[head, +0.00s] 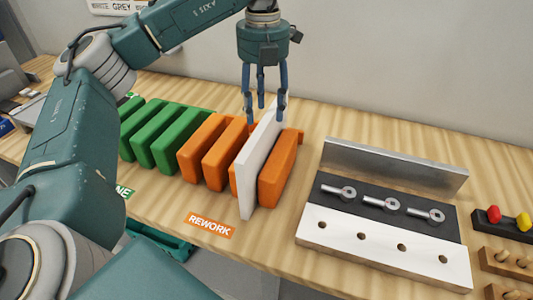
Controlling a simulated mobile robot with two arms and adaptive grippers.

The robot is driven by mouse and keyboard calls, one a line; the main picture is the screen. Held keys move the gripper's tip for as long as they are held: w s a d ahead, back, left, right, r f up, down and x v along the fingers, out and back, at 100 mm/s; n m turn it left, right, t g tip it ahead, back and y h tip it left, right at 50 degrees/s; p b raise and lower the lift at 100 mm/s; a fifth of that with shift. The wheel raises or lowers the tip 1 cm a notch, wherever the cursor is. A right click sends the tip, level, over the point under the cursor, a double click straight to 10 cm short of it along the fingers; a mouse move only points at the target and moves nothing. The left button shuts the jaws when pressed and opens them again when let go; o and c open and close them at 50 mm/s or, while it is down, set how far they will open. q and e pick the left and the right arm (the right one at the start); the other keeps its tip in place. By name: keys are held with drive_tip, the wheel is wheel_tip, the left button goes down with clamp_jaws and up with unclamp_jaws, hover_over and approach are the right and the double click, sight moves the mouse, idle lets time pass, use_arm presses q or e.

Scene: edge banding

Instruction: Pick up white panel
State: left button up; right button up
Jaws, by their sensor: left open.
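The white panel (259,161) stands upright on edge between orange slots of the rework rack (280,166), rising above them. My left gripper (264,112) points down over the panel's far upper end, fingers apart. Its fingers show on both sides of the panel's top edge. I cannot tell whether any finger touches the panel. My right gripper is not in view.
Green rack blocks (167,137) stand left of the orange ones. A "REWORK" label (210,224) lies in front. To the right is a metal fixture (385,232) with bolts, then a stand with red and yellow knobs (505,219). Wooden table between rack and fixture is clear.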

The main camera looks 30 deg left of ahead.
sight(263, 119)
use_arm(q)
wheel_tip(263, 119, down, 3)
drive_tip(key=shift+s+f, duration=0.1)
wheel_tip(263, 119, down, 5)
drive_tip(key=shift+f+p, duration=0.2)
drive_tip(key=shift+p, duration=1)
drive_tip(key=c, duration=1.1)
clamp_jaws()
drive_tip(key=shift+r, duration=0.15)
